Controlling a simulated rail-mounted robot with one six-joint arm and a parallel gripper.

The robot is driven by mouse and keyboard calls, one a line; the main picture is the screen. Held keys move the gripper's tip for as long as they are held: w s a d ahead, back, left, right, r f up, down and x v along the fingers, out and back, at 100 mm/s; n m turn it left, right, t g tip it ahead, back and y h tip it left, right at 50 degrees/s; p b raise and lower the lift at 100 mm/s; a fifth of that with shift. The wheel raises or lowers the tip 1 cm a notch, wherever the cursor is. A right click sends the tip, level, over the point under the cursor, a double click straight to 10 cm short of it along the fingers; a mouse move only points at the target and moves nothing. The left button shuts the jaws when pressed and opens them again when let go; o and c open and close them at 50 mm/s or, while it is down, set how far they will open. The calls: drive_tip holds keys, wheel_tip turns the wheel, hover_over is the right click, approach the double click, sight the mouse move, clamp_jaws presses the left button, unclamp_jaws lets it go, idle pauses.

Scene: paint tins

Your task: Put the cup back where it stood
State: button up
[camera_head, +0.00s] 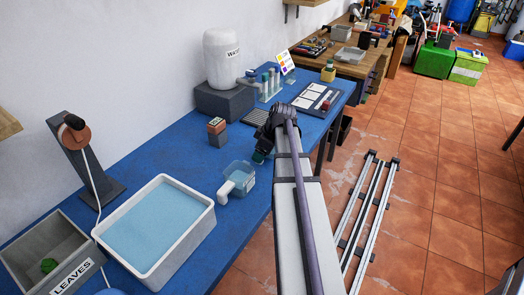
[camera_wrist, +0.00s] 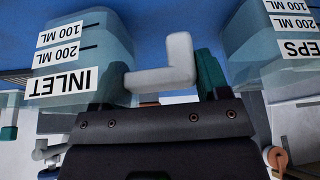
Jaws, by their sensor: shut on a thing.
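In the wrist view my gripper (camera_wrist: 168,92) is shut on the pale grey handle (camera_wrist: 178,62) of a clear bluish cup (camera_wrist: 75,62) marked INLET. The wrist picture is upside down, and the cup looks upright. A second clear cup (camera_wrist: 275,45), its label ending in EPS, stands on the other side of the fingers. In the head view my gripper (camera_head: 259,156) is over the blue table, with the held cup hidden by my arm. One blue cup (camera_head: 242,173) with a white handle stands close by on the table. I cannot tell whether the held cup touches the table.
A white basin of water (camera_head: 205,222) and a grey LEAVES bin (camera_head: 85,272) stand at the near left.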

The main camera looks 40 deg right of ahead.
drive_tip(key=shift+f+b, duration=0.75)
drive_tip(key=o, duration=1.6)
drive_tip(key=p+v, duration=1)
drive_tip(key=shift+r, duration=0.4)
drive_tip(key=shift+s+d, duration=0.1)
drive_tip(key=shift+s, duration=0.05)
